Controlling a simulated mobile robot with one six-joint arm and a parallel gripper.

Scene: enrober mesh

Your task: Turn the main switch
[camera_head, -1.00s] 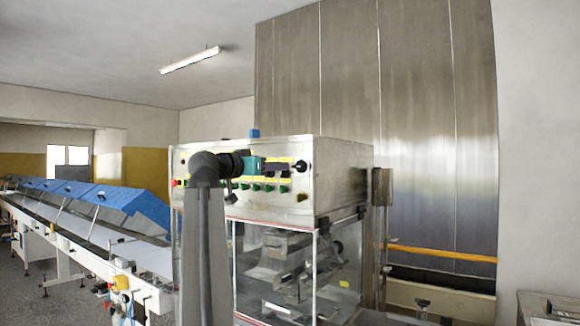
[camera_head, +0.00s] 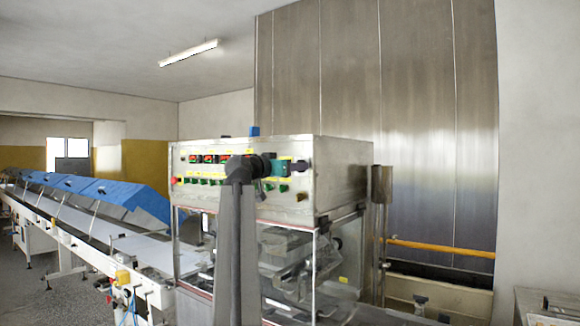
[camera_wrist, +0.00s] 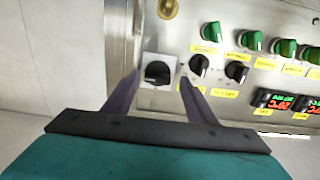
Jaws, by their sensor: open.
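The main switch appears to be the black rotary knob (camera_wrist: 158,73) on a pale square plate near the end of the steel control panel in the wrist view. In the head view this knob (camera_head: 302,166) is at the panel's right end, partly hidden by my gripper. My gripper (camera_wrist: 159,78) is open, its two dark fingers on either side of the knob in the picture. I see no clear contact, and the remaining depth is hard to judge. In the head view my teal gripper body (camera_head: 279,168) is close in front of the panel.
Two smaller black knobs (camera_wrist: 199,65) and several green switches (camera_wrist: 250,40) sit close by the right finger in the wrist view. Red digital displays (camera_wrist: 275,100) lie farther right. A conveyor with blue covers (camera_head: 110,195) runs along the left.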

